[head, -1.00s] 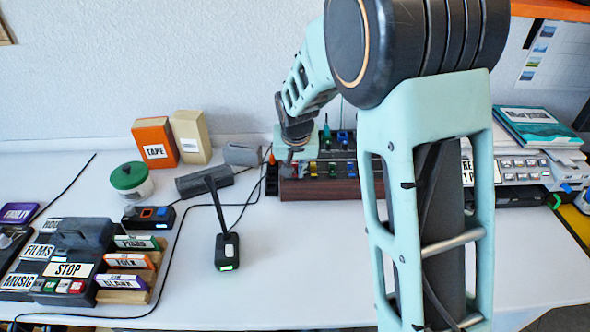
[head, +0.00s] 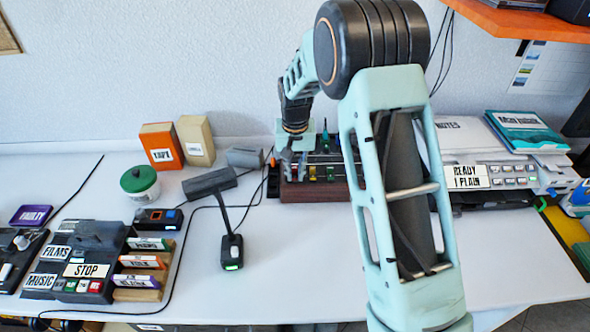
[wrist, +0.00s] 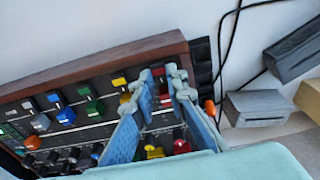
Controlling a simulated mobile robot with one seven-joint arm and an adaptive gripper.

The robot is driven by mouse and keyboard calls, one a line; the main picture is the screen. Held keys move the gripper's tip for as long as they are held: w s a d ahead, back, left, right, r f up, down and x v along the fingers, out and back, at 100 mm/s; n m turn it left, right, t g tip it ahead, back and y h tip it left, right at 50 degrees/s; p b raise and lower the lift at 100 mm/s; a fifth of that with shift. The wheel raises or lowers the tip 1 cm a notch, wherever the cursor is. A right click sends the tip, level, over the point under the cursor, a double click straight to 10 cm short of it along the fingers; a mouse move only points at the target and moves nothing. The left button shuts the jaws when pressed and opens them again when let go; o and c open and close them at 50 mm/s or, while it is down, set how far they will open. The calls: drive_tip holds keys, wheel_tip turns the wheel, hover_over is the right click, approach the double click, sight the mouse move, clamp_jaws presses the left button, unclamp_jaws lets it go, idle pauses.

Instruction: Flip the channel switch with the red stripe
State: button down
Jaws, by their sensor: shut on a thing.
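The channel panel is a dark mixer with a wooden side (wrist: 100,62); it shows in the head view (head: 315,194) at the back of the desk. Its switches sit under coloured stripes: blue, green, yellow and red. The red stripe (wrist: 158,72) is at the panel's end, between the fingers of my gripper (wrist: 162,76). My gripper is shut on the switch there, which the fingers mostly hide. Red and yellow knobs (wrist: 154,152) show below between the fingers. In the head view my gripper (head: 290,166) is at the panel's left end.
A yellow-striped switch (wrist: 122,90) stands close beside the fingers. Grey blocks (wrist: 258,106) and black cables lie beyond the panel's end. A desk microphone (head: 230,245) and a tape deck (head: 95,235) stand to the left. The front middle of the desk is clear.

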sight(295, 181)
drive_tip(key=c, duration=2.2)
unclamp_jaws()
drive_tip(key=shift+r, duration=0.1)
wheel_tip(295, 181, up, 12)
drive_tip(key=s, duration=0.1)
